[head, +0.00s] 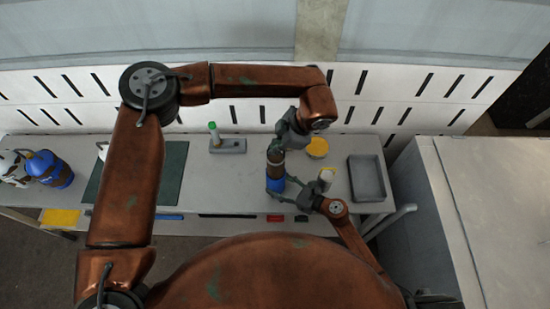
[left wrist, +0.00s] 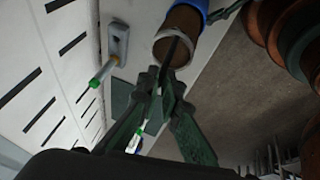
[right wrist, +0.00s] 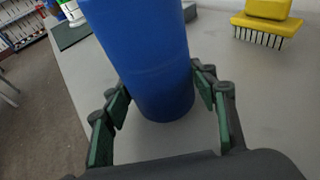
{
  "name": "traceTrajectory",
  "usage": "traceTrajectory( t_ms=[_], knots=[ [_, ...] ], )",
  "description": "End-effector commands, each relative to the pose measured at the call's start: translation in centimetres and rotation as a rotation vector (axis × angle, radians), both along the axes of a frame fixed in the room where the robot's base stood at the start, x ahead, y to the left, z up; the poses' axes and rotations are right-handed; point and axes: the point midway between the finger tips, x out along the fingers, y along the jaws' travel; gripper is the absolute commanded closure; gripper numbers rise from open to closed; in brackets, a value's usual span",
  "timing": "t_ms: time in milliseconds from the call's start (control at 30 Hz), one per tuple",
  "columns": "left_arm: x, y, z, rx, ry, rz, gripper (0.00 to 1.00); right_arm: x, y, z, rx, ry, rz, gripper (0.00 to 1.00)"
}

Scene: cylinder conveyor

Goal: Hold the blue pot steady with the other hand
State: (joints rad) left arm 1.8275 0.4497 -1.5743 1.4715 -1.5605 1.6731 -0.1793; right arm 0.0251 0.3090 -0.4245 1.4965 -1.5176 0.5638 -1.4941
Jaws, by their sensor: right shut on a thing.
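The blue pot (head: 275,184) stands on the grey table, with a brown upper part; its pale rim and brown side (left wrist: 184,27) show in the left wrist view. My right gripper (head: 300,193) is shut on the pot's lower blue body (right wrist: 145,60), with one finger on each side in the right wrist view. My left gripper (head: 283,137) is above the pot's open top. In the left wrist view its fingertips (left wrist: 163,85) are close together near the rim, and a thin dark piece reaches from them into the opening. Whether they grip it is unclear.
A green-tipped white item stands in a grey holder (head: 229,146). A dark green mat (head: 174,175) and a blue bottle (head: 58,176) are to the left. A slotted white wall (head: 240,90) stands behind.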

Motion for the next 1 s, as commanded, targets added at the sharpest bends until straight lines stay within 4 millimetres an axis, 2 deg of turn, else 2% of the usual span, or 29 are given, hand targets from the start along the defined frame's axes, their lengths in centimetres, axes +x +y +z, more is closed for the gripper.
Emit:
traceTrajectory(
  t_ms=[33,100,300,700,733,1000],
  knots=[
    [0.1,0.0,1.3,-0.001,-0.003,0.001,1.0,-0.1,0.0,-0.1,-0.002,0.002,0.001,0.76],
    [0.1,0.0,2.7,-0.001,-0.002,0.0,1.0,-0.1,0.0,-0.1,-0.002,0.002,0.001,0.76],
    [0.0,0.0,5.2,0.0,0.0,0.001,1.0,-0.1,0.0,-0.1,-0.001,0.001,0.001,0.76],
    [0.0,0.0,5.9,0.0,0.0,-0.001,1.0,-0.1,0.0,-0.1,-0.001,0.001,0.001,0.76],
    [0.0,0.0,5.9,0.0,0.0,-0.001,1.0,-0.1,0.0,-0.1,-0.001,0.001,0.001,0.45],
    [0.0,0.0,5.9,0.0,0.0,0.0,1.0,0.0,0.0,-0.1,-0.001,0.001,0.0,0.27]
  ],
)
